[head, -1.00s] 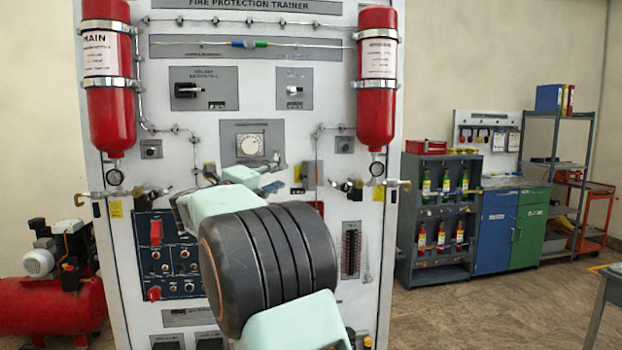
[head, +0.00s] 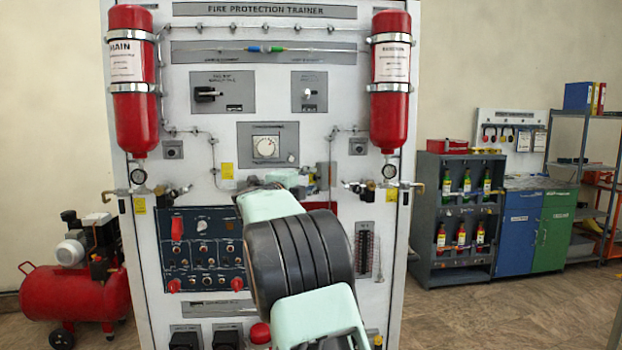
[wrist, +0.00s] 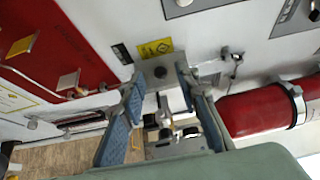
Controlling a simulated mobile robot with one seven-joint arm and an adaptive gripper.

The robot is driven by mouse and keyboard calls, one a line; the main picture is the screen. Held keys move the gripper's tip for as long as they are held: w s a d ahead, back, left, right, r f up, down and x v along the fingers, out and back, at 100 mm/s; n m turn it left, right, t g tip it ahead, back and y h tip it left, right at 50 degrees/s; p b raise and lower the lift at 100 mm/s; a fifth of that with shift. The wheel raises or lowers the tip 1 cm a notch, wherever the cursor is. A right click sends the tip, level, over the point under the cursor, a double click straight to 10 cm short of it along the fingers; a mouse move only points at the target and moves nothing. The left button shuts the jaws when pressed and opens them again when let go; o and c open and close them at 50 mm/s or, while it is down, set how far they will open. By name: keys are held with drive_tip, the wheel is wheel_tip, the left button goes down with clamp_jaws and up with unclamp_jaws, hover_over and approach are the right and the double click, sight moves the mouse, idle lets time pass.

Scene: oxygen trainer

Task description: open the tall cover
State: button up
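A tall red cover (head: 177,228) stands upright on the blue switch panel (head: 205,250), left of my arm. A grey box (wrist: 160,72) with a dark round spot sits beside a yellow label in the wrist view. Which of these the task calls the tall cover I cannot tell for sure. My gripper (wrist: 158,86) is open, its two blue-padded fingers apart with the grey box beyond and between their tips. I cannot tell whether they touch it. In the head view my arm hides most of the gripper.
Red bottles hang at the left (head: 133,80) and right (head: 390,80) of the white trainer board. A dial plate (head: 268,143) is above my gripper. A large red panel (wrist: 60,50) lies beside it in the wrist view. A red compressor (head: 78,290) stands on the floor at left.

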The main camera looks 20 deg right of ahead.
drive_tip(key=shift+x, duration=0.8)
clamp_jaws()
drive_tip(key=shift+p, duration=0.3)
